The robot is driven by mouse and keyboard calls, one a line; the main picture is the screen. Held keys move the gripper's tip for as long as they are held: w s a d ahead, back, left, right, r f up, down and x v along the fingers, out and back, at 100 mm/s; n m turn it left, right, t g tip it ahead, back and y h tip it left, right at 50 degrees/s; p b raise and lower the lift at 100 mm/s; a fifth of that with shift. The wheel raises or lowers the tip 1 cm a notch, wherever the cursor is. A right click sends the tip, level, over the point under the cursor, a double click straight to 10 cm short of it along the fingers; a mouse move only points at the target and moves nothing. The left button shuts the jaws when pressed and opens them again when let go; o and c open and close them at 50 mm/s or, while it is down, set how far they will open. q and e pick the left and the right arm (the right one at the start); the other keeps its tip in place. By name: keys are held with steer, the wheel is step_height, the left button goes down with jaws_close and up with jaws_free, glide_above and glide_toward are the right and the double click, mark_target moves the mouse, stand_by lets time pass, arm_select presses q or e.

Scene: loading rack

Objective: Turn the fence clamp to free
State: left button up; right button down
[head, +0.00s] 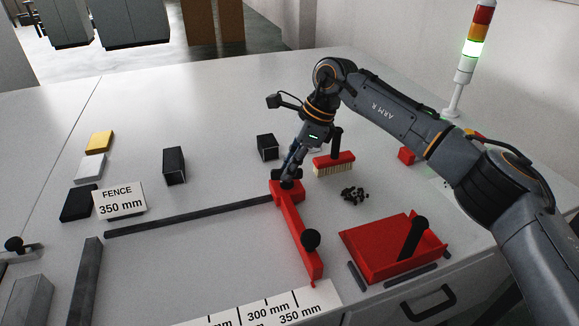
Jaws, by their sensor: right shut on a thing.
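The red fence (298,225) lies on the light table at centre, at the right end of a long dark rail (190,216). A round black knob (311,240) stands on its near part. My right gripper (290,175) reaches down to the far end of the fence and is shut on the dark fence clamp there. The fingers and wrist largely hide the clamp, so I cannot tell which way it is turned. My left gripper is not in view.
A brush (334,165), dark crumbs (354,194) and a red dustpan (375,249) lie right of the fence. Black blocks (174,165) stand behind the rail. A "FENCE 350 mm" sign (120,200) is left; a scale strip (268,310) is in front. A signal tower (464,75) shows green.

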steer(key=shift+w+r+n+g, duration=0.1)
steer(key=shift+n+g, duration=0.3)
steer(key=shift+n, duration=1.2)
steer(key=c, duration=1.3)
jaws_free()
steer(key=v, duration=1.2)
steer(key=shift+w+a, duration=0.15)
steer(key=shift+a, duration=0.1)
